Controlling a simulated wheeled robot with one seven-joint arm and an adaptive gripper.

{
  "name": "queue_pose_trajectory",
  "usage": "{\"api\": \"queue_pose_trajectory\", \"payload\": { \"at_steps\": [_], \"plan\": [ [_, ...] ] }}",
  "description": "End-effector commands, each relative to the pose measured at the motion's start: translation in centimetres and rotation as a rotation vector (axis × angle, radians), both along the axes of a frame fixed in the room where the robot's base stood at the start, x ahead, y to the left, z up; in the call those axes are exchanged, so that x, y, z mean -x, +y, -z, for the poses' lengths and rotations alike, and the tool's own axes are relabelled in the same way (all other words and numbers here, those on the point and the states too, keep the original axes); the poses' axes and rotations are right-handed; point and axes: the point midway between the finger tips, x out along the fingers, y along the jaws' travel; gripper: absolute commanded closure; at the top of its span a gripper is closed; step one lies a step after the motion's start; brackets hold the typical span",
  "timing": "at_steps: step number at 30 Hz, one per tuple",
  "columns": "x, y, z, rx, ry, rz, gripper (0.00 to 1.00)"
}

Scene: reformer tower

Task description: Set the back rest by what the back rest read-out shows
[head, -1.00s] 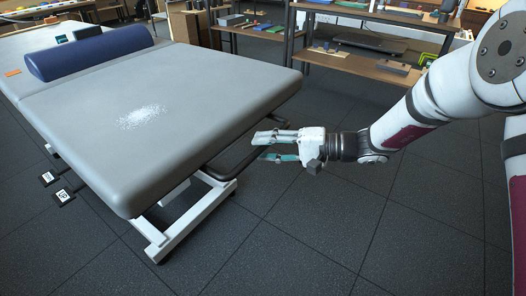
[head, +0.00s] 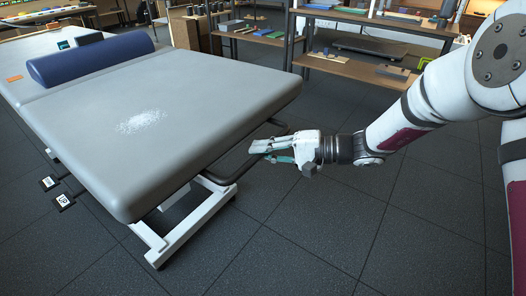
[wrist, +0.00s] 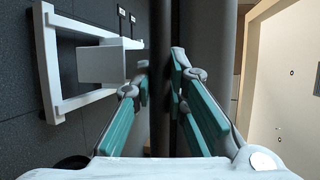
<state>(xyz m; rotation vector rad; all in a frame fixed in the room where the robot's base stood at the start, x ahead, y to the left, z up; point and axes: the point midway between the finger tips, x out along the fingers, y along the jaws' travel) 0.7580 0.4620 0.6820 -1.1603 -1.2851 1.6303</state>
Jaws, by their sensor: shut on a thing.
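The grey padded section (head: 150,115) of the couch lies nearly flat in the head view, with a white speckled patch on top. A dark bar (head: 230,172) loops out below its right edge; it also shows as a dark upright band in the wrist view (wrist: 160,120). My gripper (head: 268,150) is shut on this bar, just beyond the pad's edge. In the wrist view my gripper (wrist: 160,78) has its teal-padded fingers on either side of the bar. A small dark display (head: 63,44) stands at the couch's far end; its reading is too small to make out.
A blue bolster (head: 90,58) lies across the couch. Two labelled foot pedals (head: 63,200) sit on the floor at the left. The white base frame (head: 190,225) stands under the pad. Shelves (head: 370,50) with loose items stand behind. The floor at front right is clear.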

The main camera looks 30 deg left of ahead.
Motion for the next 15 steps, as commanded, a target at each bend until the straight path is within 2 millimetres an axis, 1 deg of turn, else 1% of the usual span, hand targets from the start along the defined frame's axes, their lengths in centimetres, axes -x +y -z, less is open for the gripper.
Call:
{"api": "queue_pose_trajectory", "payload": {
  "at_steps": [1,11,15],
  "plan": [
    [-0.1,0.0,-1.6,0.001,-0.005,-0.003,1.0],
    [-0.1,0.0,-7.0,0.07,-0.002,-0.002,1.0],
    [-0.1,0.1,-9.7,0.087,0.0,0.0,1.0]
  ]
}}
